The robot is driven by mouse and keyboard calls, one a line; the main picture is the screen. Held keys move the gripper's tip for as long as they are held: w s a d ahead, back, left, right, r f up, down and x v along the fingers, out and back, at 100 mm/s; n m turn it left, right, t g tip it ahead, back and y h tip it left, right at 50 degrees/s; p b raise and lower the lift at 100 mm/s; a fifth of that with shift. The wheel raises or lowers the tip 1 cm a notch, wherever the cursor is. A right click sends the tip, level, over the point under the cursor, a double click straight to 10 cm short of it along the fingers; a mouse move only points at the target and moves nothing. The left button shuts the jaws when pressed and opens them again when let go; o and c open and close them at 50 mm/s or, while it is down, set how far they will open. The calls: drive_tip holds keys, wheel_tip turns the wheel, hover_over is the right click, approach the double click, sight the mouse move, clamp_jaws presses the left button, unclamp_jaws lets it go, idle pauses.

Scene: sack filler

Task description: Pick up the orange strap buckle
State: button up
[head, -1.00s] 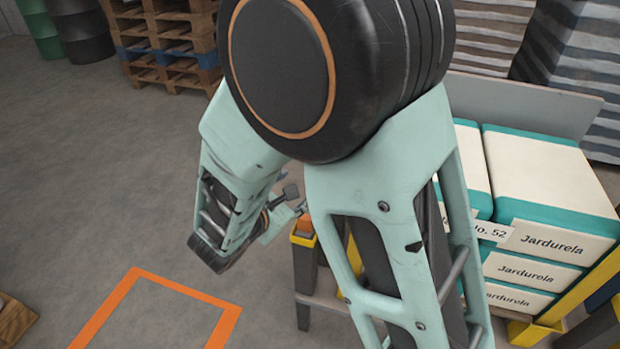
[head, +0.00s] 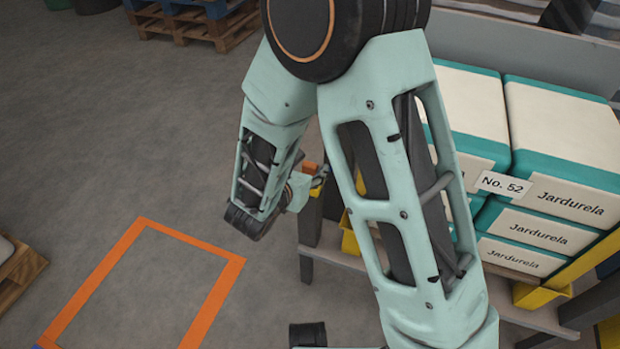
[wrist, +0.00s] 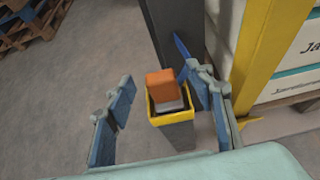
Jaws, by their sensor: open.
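The orange strap buckle (wrist: 160,82) shows in the wrist view as a small orange block with a grey lower part. It sits in a yellow-rimmed holder (wrist: 157,121) on top of a dark post. My gripper (wrist: 163,103) is open, with blue fingers to the left and right of the holder; it holds nothing. Whether any finger touches the buckle or holder, I cannot tell. In the head view a bit of orange from the buckle (head: 310,167) shows beside my gripper (head: 303,188), which my arm partly hides.
A stack of teal and cream sacks (head: 540,190) marked "Jardurela" stands at the right, with yellow posts (wrist: 260,60) close by. A grey upright (wrist: 170,35) rises behind the holder. An orange floor outline (head: 190,236) lies on open floor at left. Pallets (head: 200,25) stand at the back.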

drive_tip(key=shift+x, duration=1.2)
drive_tip(key=shift+r, duration=0.1)
clamp_jaws()
